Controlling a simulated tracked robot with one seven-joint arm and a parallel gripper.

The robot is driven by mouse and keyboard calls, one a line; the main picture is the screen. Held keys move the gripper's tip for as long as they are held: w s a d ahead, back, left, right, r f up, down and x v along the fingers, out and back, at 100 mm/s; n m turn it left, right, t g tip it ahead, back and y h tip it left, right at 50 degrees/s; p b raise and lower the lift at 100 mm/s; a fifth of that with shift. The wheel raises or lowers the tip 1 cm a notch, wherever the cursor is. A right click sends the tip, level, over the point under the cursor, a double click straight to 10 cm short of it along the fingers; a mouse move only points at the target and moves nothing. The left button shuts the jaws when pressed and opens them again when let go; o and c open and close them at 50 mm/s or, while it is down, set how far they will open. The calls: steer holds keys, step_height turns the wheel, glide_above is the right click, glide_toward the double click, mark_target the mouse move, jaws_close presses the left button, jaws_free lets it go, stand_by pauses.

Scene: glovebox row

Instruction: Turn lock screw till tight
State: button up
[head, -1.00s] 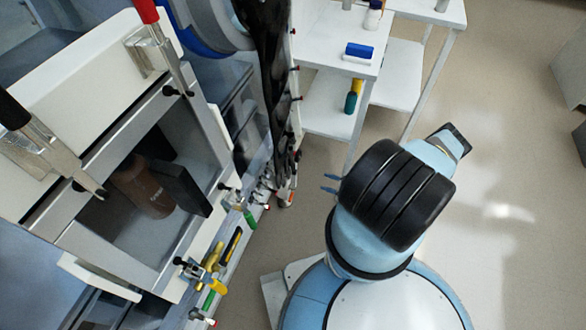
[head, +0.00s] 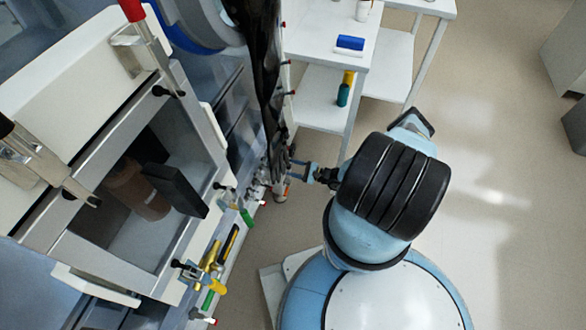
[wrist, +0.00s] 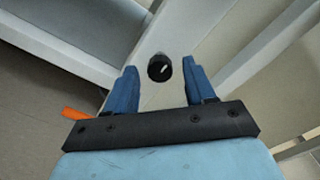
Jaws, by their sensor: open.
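A black round knob (wrist: 159,68) with a white mark on its face, likely the lock screw, sits on a pale panel in the wrist view. My gripper (wrist: 160,75) is open, with one blue finger on each side of the knob in the picture. The knob appears a little beyond the fingertips, and I see no finger touching it. In the head view my gripper (head: 293,170) reaches left towards the edge of the glovebox row, by the black hanging glove (head: 262,80). I cannot pick out this knob there.
The glovebox (head: 150,190) with an open front holds a brown jar (head: 138,190). Yellow-handled tools (head: 212,254) hang along its lower edge. A white table (head: 335,55) carries a blue block (head: 350,43). An orange piece (wrist: 82,114) shows at left in the wrist view.

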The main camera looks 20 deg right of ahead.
steer(key=shift+w+a, duration=0.1)
steer(key=shift+a, duration=0.1)
jaws_close()
stand_by(0.5)
